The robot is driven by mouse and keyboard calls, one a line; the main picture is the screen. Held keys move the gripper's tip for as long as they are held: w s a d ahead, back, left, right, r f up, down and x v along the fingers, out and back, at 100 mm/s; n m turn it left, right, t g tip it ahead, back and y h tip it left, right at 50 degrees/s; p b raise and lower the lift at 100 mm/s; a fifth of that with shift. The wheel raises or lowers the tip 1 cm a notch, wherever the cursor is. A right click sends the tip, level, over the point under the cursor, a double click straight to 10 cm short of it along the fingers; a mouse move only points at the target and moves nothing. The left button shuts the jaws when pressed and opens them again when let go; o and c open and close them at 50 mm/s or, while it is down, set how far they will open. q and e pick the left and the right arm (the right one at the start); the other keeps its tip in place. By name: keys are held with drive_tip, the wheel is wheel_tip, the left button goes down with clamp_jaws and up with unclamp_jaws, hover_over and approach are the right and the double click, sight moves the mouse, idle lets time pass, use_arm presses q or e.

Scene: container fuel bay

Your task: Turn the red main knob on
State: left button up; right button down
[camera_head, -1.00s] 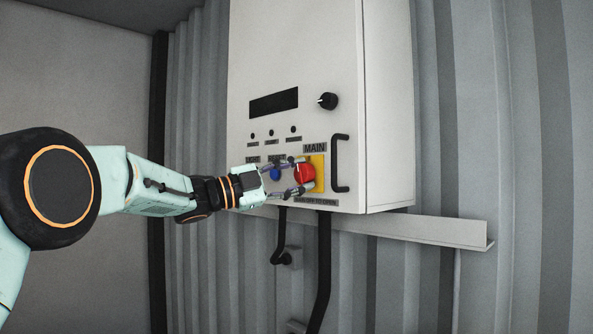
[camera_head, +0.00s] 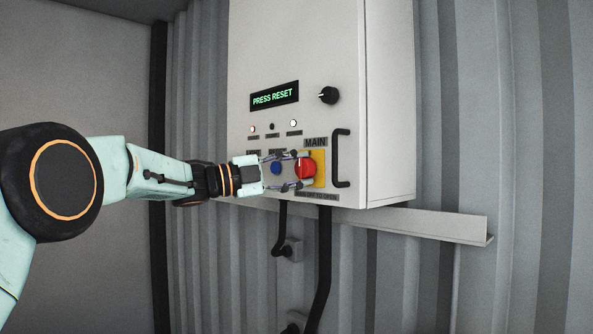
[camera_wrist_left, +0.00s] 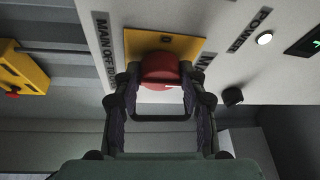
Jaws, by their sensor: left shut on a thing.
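The red main knob (camera_head: 306,168) sits on a yellow plate (camera_head: 319,168) below the MAIN label on the front of the white cabinet (camera_head: 300,50). My left gripper (camera_head: 297,170) reaches in from the left and is shut on the knob, one finger on each side. In the left wrist view the knob (camera_wrist_left: 160,70) lies between the fingertips (camera_wrist_left: 160,82), with a white mark on its face. The display (camera_head: 274,96) reads PRESS RESET in green. A red lamp (camera_head: 252,129) and a white lamp (camera_head: 293,123) are lit. My right gripper is not in view.
A blue button (camera_head: 276,168) is just left of the knob, behind my fingers. A black handle (camera_head: 340,158) stands to the right, and a black dial (camera_head: 328,95) is above. Black cables (camera_head: 322,260) hang below. A ledge (camera_head: 440,226) runs under the cabinet.

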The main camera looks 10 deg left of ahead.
use_arm(q)
drive_tip(key=o, duration=1.1)
drive_tip(key=shift+o, duration=0.2)
drive_tip(key=v, duration=1.2)
drive_tip(key=shift+s, duration=0.1)
